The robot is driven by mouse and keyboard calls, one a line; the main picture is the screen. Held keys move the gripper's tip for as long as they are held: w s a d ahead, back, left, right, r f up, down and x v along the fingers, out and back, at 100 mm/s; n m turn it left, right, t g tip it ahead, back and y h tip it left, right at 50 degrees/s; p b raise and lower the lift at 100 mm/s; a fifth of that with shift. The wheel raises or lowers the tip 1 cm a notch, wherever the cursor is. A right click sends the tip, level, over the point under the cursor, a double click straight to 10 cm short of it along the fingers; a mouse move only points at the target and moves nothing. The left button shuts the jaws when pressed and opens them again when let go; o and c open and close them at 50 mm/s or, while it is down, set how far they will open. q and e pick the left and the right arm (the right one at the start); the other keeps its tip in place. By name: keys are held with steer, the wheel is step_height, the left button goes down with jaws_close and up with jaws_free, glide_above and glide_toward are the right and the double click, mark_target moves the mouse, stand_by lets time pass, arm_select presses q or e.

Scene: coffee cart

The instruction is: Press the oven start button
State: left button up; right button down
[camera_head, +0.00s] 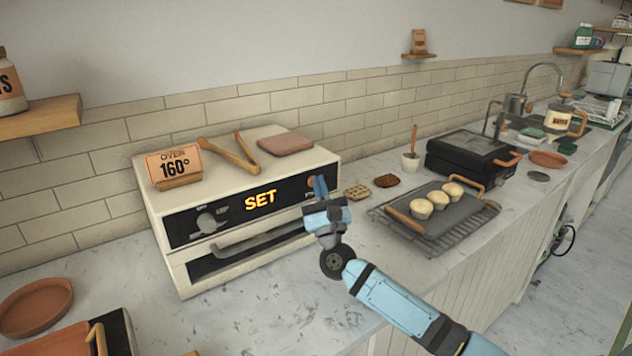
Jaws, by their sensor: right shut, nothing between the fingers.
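The white oven (245,195) stands on the counter at the left, with a black front panel, a grey knob (206,222) and an orange display (260,200) reading "SET". An orange-brown round start button (312,183) shows at the panel's right end, partly hidden by my gripper. My right gripper (321,186) is shut and empty. The oven door handle (255,238) is below the panel, and the door looks closed. My left gripper is not in view.
A sign reading "OVEN 160°" (173,164), wooden tongs (232,154) and a folded pinkish cloth (286,144) are on the oven top. To the right, a tray with muffins (455,222) sits on a wire rack before a black grill (470,158). A terracotta plate (36,306) lies left.

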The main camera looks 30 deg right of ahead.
steer(key=shift+a+f, duration=0.1)
steer(key=shift+f, duration=0.5)
steer(key=shift+s+f, duration=0.15)
steer(key=shift+s, duration=0.2)
steer(key=s, duration=0.4)
steer(key=shift+s+d, duration=0.35)
steer(key=shift+s, duration=0.05)
stand_by(0.3)
